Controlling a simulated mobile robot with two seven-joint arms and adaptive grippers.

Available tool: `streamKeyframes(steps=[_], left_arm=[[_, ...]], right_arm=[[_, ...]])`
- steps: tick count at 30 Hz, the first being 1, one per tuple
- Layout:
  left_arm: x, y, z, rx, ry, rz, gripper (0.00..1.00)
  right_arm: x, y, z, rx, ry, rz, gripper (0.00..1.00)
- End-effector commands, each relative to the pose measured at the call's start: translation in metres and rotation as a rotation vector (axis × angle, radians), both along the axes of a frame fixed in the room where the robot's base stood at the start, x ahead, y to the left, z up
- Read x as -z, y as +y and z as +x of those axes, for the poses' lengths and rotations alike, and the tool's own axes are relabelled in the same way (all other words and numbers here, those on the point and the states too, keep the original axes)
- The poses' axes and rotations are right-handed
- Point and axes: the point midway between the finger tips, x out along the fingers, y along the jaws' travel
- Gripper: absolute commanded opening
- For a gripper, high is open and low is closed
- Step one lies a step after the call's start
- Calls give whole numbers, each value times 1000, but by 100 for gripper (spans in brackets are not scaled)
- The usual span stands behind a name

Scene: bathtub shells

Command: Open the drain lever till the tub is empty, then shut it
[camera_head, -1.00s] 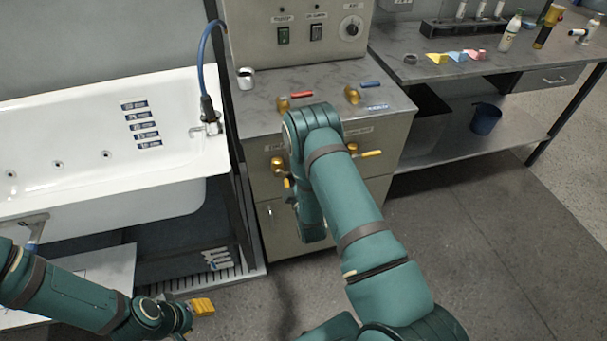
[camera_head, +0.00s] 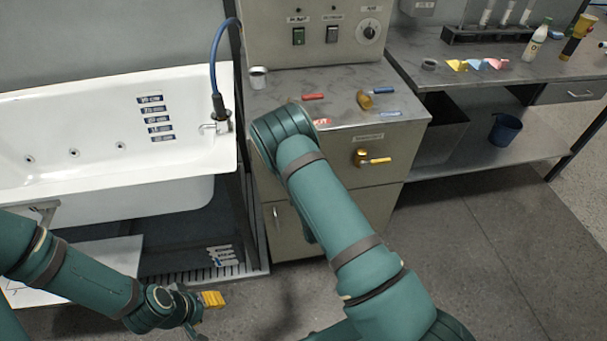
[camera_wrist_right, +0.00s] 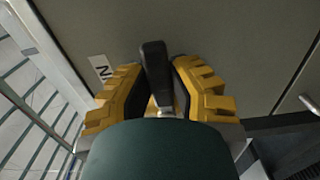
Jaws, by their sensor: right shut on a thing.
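The white bathtub (camera_head: 190,165) stands at the left, with a column of depth labels (camera_head: 155,119) on its inner wall. I cannot make out a water surface in it. In the right wrist view, the yellow jaws of my right gripper (camera_wrist_right: 155,95) are closed on a black lever handle (camera_wrist_right: 154,70) in front of a grey panel. A partly covered label (camera_wrist_right: 100,68) is beside it.
A blue hose (camera_head: 214,60) hangs at the tub's end. A metal cup (camera_head: 258,78) stands on top. The floor at right is clear.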

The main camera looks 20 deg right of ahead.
Motion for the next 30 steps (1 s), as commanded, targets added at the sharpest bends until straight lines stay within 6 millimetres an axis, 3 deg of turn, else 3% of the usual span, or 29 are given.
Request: streamKeyframes(steps=[16, 17, 19, 30], left_arm=[[0, 0, 0, 0, 0, 0, 47], [0, 0, 0, 0, 0, 0, 47], [0, 0, 0, 0, 0, 0, 47], [0, 0, 0, 0, 0, 0, 47]], right_arm=[[-4, -1, 2, 1, -3, -26, 0], [-4, -1, 2, 1, -3, -26, 28], [-4, -1, 1, 0, -2, -26, 50], [-2, 1, -3, 0, 5, -24, 50]])
